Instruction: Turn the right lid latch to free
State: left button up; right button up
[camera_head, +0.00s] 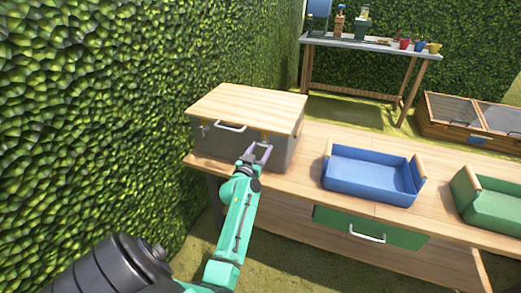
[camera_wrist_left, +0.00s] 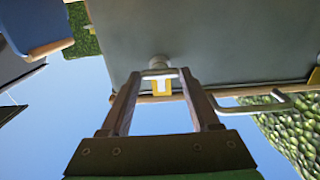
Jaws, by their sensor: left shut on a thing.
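The grey box (camera_head: 267,148) with a pale wooden lid (camera_head: 247,104) stands at the left end of the wooden table. My left gripper (camera_head: 259,151) is at the right part of the box's front. In the left wrist view, my left gripper (camera_wrist_left: 160,74) is shut on the right lid latch (camera_wrist_left: 159,62), a small grey knob on the box front. A yellow piece (camera_wrist_left: 161,88) shows between the fingers by the lid edge. The fingers hide part of the latch, so its exact turn is hard to tell. My right gripper is not in view.
A grey lid handle (camera_head: 229,127) sits left of the gripper; the left latch (camera_head: 203,130) is farther left. A blue tray (camera_head: 367,181) and a green tray (camera_head: 497,207) stand to the right on the table (camera_head: 310,150). A hedge (camera_head: 100,90) borders the left.

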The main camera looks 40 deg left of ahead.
pick_arm(q)
jog(key=shift+n, duration=0.4)
jog(key=n+p, duration=0.1)
jog(key=n, duration=0.2)
jog(key=shift+r+n, duration=0.1)
jog(key=shift+n, duration=0.2)
jog(key=n+p, duration=0.1)
jog(key=n, duration=0.3)
jog(key=shift+a+n, duration=0.1)
jog(key=shift+n, duration=0.2)
jog(key=n+p, duration=0.1)
jog(key=n, duration=0.3)
jog(key=shift+n, duration=0.3)
jog(key=shift+n+p, duration=0.3)
jog(key=shift+n, duration=1.9)
jog(key=o, duration=1.4)
jog(key=shift+f, duration=0.2)
jog(key=shift+c, duration=0.2)
jog(key=shift+s, duration=0.1)
